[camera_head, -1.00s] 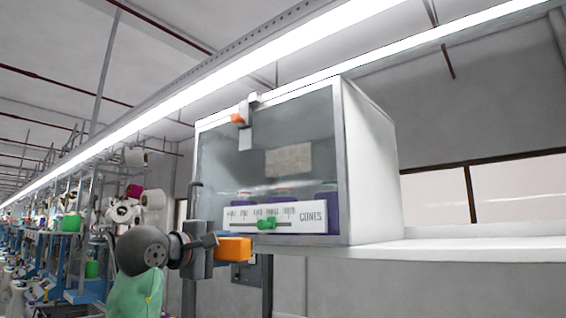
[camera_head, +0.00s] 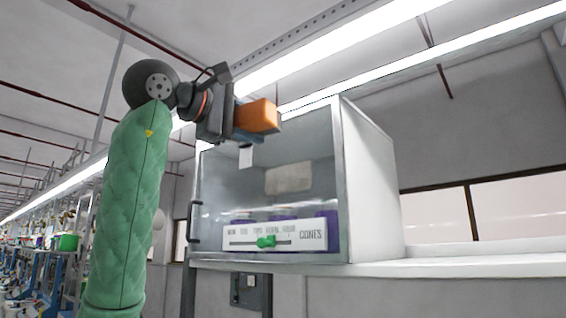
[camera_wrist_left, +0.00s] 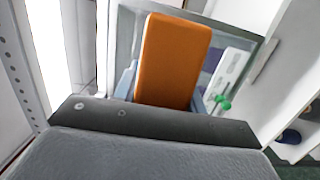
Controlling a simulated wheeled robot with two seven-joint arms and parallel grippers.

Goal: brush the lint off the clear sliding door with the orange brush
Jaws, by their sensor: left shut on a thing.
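The orange brush (camera_head: 258,116) is held in my left gripper (camera_head: 240,122), which is shut on it, near the upper left corner of the glass-fronted cabinet. The brush also shows in the left wrist view (camera_wrist_left: 172,60), with the cabinet behind it. The clear sliding door (camera_head: 225,180) is the cabinet's front pane, with a dark handle (camera_head: 194,222) at its left edge. I cannot tell whether the brush touches the door. No lint can be made out on the pane. My right gripper is not in view.
The cabinet (camera_head: 372,185) stands on a white shelf (camera_head: 470,262). A bright light tube (camera_head: 330,40) runs above.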

